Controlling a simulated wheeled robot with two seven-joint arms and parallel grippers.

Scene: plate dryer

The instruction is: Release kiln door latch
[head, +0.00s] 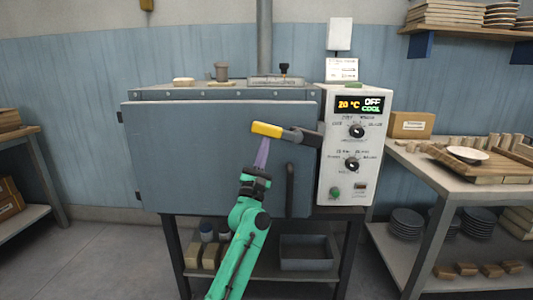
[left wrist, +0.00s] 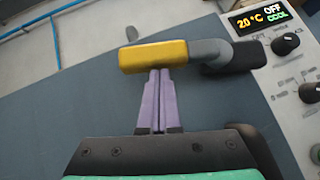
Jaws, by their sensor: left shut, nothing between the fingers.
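The kiln door (head: 195,150) is a flat blue-grey panel with hinges on its left edge. Its latch has a yellow grip (head: 267,130) on a grey lever, joined to a dark bracket (head: 308,138) at the door's right side. The grip lies roughly level, pointing left; it also shows in the left wrist view (left wrist: 152,56). My left gripper (head: 265,142) is shut and empty. Its purple fingertips (left wrist: 159,72) are together just below the yellow grip; whether they touch it I cannot tell. My right gripper is not in view.
A dark vertical handle (head: 290,190) is on the door below the latch. The control panel (head: 352,145) at right reads 20 °C, OFF, COOL. A side table (head: 430,178) with boards and a plate stands at right. The floor at left is clear.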

